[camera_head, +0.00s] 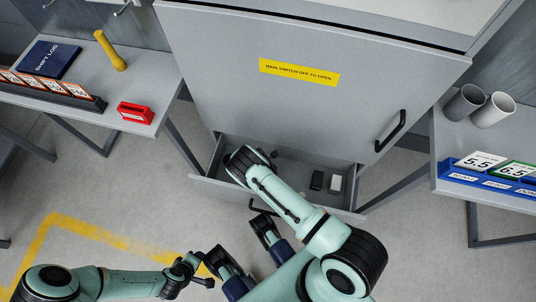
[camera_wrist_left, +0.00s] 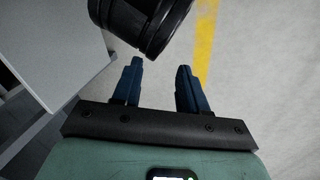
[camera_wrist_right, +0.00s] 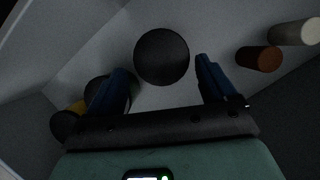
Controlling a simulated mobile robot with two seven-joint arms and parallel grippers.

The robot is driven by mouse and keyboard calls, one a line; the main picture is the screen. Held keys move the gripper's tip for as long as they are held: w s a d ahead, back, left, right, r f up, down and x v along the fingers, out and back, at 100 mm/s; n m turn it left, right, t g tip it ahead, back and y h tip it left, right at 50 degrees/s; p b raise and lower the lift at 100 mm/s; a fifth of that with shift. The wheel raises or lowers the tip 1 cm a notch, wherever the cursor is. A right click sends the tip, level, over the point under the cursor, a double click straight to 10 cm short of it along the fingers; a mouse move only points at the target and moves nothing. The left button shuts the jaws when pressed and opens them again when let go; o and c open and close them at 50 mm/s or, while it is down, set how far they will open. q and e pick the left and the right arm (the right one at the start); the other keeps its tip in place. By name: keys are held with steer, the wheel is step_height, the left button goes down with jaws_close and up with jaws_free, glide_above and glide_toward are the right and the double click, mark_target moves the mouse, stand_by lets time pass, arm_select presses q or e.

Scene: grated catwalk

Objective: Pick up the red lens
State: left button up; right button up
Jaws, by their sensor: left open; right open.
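In the right wrist view a small reddish-brown cylinder (camera_wrist_right: 258,59) lies in the drawer, right of my right gripper (camera_wrist_right: 160,66); it is the only reddish piece there, and the dim light dulls its colour. My right gripper is open and points down into the drawer (camera_head: 208,186). A black round piece (camera_wrist_right: 161,54) shows between its fingertips; I cannot tell how far below them. In the head view my right arm hides this gripper and the reddish piece. My left gripper (camera_head: 242,240) is open and empty in front of the drawer, over the floor in its wrist view (camera_wrist_left: 160,68).
A pale cylinder (camera_wrist_right: 296,32) lies beyond the reddish one. Dark pieces and a yellow one (camera_wrist_right: 78,106) lie left of the fingers. The drawer walls are close around. The grey cabinet (camera_head: 300,110) stands above. Side tables (camera_head: 150,75) hold a red holder (camera_head: 136,112) and cups (camera_head: 493,110).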

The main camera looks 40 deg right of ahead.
steer(key=shift+b+x, duration=0.35)
steer(key=shift+x, duration=1)
steer(key=b+x, duration=0.1)
steer(key=x, duration=0.3)
steer(key=shift+s+b, duration=0.2)
steer(key=shift+b, duration=0.15)
steer(key=shift+w+d+f, duration=0.1)
arm_select(q)
steer(key=shift+t+y, duration=0.3)
steer(key=shift+t, duration=0.1)
steer(key=w+a+f, duration=0.2)
steer(key=f, duration=0.1)
steer(key=shift+w+f, duration=0.25)
steer(key=shift+w, duration=0.05)
arm_select(e)
steer(key=c, duration=0.8)
